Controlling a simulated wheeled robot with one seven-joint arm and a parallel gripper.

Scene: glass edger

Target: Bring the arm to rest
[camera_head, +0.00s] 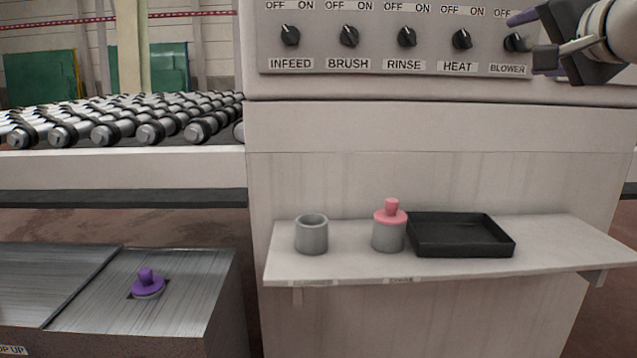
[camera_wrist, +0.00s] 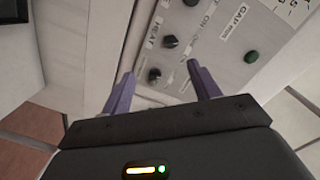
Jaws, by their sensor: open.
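My gripper (camera_head: 531,38) is at the upper right of the head view, in front of the right end of the switch panel (camera_head: 385,50). Its purple fingers also show in the wrist view (camera_wrist: 162,86), spread apart with nothing held between them. The BLOWER knob (camera_head: 515,43) lies close beside the fingers in the head view; I cannot tell whether they touch it. In the wrist view a dark knob (camera_wrist: 154,75) shows between the fingers, with the HEAT knob (camera_wrist: 170,41) beyond it.
INFEED (camera_head: 290,36), BRUSH (camera_head: 348,36) and RINSE (camera_head: 407,37) knobs line the panel. Below, a shelf (camera_head: 350,268) bears a grey cup (camera_head: 311,236), a pink-topped plug in a holder (camera_head: 390,217) and a black tray (camera_head: 460,252). A purple knob (camera_head: 148,284) sits lower left. Rollers (camera_head: 130,122) lie left.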

